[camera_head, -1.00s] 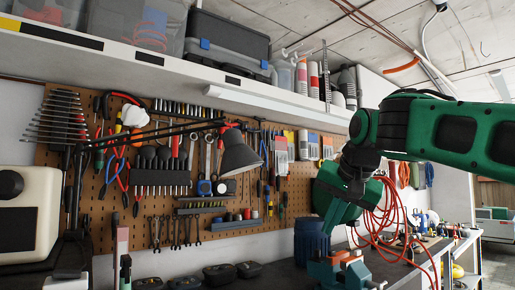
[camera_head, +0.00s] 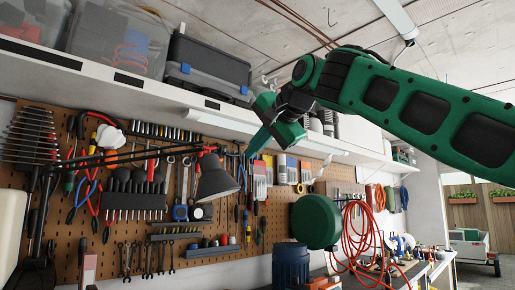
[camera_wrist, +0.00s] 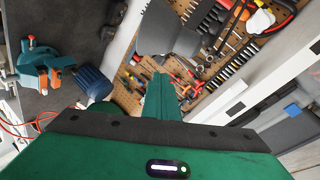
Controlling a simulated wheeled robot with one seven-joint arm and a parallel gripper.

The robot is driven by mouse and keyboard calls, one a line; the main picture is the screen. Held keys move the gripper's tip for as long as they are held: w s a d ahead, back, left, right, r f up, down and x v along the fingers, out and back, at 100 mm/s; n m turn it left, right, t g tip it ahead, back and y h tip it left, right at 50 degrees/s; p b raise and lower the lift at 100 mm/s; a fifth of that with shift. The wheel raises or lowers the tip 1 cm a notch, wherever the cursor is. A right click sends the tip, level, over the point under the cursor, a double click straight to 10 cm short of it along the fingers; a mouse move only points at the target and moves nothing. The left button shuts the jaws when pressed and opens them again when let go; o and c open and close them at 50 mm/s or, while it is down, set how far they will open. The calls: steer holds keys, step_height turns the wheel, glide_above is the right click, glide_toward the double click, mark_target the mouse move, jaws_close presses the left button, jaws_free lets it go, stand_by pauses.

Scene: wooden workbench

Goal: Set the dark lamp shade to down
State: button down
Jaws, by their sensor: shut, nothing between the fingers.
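The dark lamp shade (camera_head: 214,180) hangs at the end of a thin black jointed arm (camera_head: 110,157) in front of the pegboard. Its open rim faces mostly down, tilted a little. My gripper (camera_head: 254,146) is shut and empty, its green fingers pointing down and left, just right of and above the shade in the picture. No contact shows. In the wrist view the shade (camera_wrist: 168,32) is a large dark grey form just beyond the shut fingertips (camera_wrist: 160,82); a gap shows between them.
A pegboard (camera_head: 262,222) with many tools is behind the lamp. A shelf (camera_head: 140,85) with cases runs above. Open air lies between shade and reel.

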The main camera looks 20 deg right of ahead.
mark_target(229, 173)
steer(key=w+a+f, duration=0.3)
steer(key=w, duration=0.2)
steer(key=shift+f, duration=0.35)
steer(key=shift+w, duration=0.1)
steer(key=shift+w+a+f, duration=0.25)
steer(key=shift+a+f, duration=0.25)
steer(key=shift+f, duration=0.05)
